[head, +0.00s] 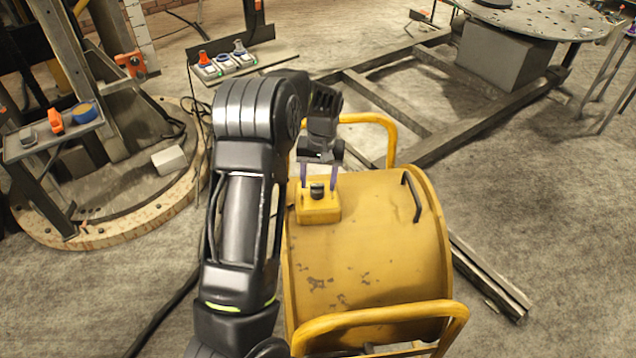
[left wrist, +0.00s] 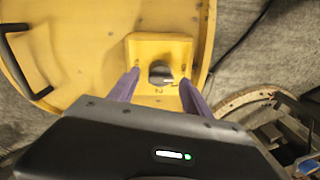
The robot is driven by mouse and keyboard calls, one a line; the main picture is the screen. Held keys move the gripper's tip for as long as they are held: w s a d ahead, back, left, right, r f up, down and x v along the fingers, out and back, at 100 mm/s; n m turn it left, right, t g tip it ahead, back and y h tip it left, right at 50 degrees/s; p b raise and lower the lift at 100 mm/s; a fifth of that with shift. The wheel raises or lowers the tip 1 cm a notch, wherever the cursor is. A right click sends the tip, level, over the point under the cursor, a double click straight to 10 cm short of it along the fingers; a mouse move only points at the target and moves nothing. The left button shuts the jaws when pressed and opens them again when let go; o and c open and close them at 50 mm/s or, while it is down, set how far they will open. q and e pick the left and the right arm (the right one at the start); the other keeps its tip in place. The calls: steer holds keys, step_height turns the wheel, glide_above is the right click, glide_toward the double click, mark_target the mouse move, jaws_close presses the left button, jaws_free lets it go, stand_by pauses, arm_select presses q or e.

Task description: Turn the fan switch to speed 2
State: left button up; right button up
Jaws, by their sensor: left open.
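The fan is a yellow drum (head: 370,245) with tubular handles. On its top is a yellow switch box (head: 318,213) with a dark round knob (head: 317,190). In the left wrist view the knob (left wrist: 160,73) sits on the box face, with a small "2" printed below it. A light mark shows on the knob's lower right edge; its exact setting is too small to tell. My left gripper (head: 318,184) is open above the box, its purple fingers on either side of the knob. Contact with the knob cannot be told. My right gripper is in no view.
A yellow tube handle (head: 380,120) rises behind the drum, and another (head: 440,318) stands in front. A small black handle (head: 412,196) is on the drum's right. A steel frame (head: 440,150) lies behind.

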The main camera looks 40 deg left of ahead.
arm_select(q)
steer(key=shift+f, duration=0.95)
steer(key=shift+c, duration=0.4)
jaws_close()
